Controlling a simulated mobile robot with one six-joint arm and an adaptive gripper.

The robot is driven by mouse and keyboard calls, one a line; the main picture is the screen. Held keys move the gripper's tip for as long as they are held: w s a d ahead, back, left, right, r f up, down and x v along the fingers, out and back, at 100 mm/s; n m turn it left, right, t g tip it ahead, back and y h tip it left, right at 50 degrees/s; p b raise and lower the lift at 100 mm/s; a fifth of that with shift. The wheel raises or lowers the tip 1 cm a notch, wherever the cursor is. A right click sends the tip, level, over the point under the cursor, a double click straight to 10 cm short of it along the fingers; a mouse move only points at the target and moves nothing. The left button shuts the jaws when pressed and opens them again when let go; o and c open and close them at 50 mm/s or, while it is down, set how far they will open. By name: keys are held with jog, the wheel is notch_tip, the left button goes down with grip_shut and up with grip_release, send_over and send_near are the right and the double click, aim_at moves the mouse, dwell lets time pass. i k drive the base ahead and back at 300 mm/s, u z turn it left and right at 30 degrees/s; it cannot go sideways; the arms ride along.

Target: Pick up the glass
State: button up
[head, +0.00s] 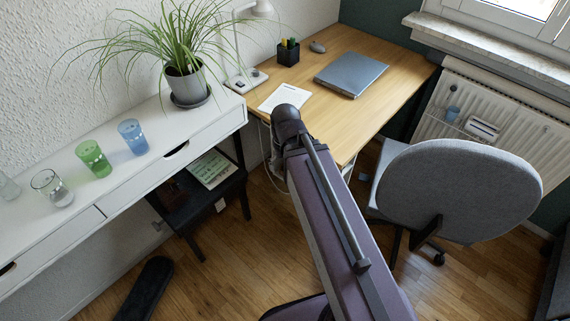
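Several glasses stand upright in a row on the white shelf (125,185) at the left. They are a clear glass (52,188), a green glass (94,159), a blue glass (132,137) and another clear glass (7,187) cut by the left edge. My arm rises through the lower middle of the head view, but my gripper is out of sight. Whether it is open or shut does not show.
A potted plant (186,86) stands at the shelf's far end. The wooden desk (335,125) holds a laptop (351,73), a pen holder (288,52) and paper (285,97). A grey chair (455,185) stands at the right. Floor shows between shelf and chair.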

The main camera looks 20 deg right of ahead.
aim_at(95, 160)
jog(key=u, duration=4.15)
jog(key=i, duration=0.05)
jog(key=z, duration=2.85)
